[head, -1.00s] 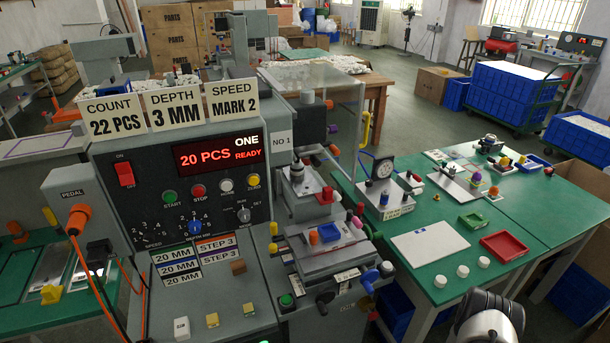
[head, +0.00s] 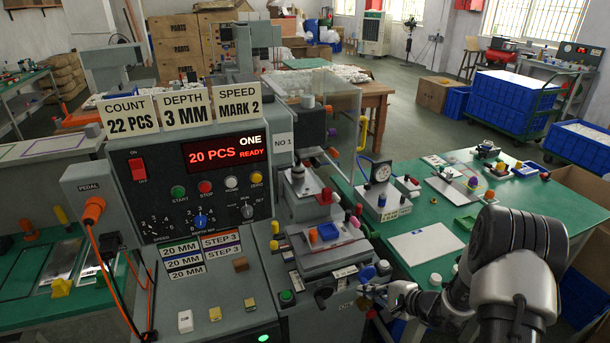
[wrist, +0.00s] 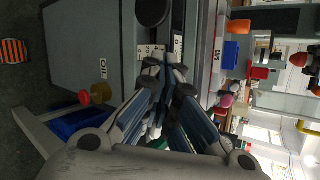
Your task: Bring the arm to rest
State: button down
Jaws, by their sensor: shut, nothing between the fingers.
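My gripper (head: 367,291) is shut and empty. In the head view it points left, at the lower right of the pad printer (head: 205,200), close to the blue knob by the printer's work table. I cannot tell whether it touches anything there. My arm reaches in from the right, over the front of the green table. In the wrist view my gripper (wrist: 163,75) has its fingers together in front of the grey machine body (wrist: 90,50). The printer's display reads 20 PCS READY.
The green table (head: 580,205) stands right of the printer, with a white sheet (head: 430,243), a dial gauge stand (head: 379,180) and small parts on it. A clear guard (head: 325,100) rises behind the printer. Blue crates (head: 515,100) stand farther back. The aisle floor behind is open.

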jog(key=s+a+r+n+g, duration=0.3)
jog(key=s+a+r+n, duration=0.3)
jog(key=r, duration=0.5)
jog(key=s+a+r+n+g, duration=0.3)
jog(key=s+a+r, duration=0.4)
jog(key=r, duration=0.5)
jog(key=s+d+r+n+t+h, duration=0.1)
jog(key=s+d+r+n+h, duration=0.1)
jog(key=s, duration=0.8)
jog(key=s+d+r+n+h, duration=0.3)
jog(key=s+d+r+h, duration=0.2)
jog(key=s, duration=0.6)
jog(key=shift+s+d+r+t+h, duration=0.2)
jog(key=shift+d+r+t+h, duration=0.15)
jog(key=shift+d, duration=0.55)
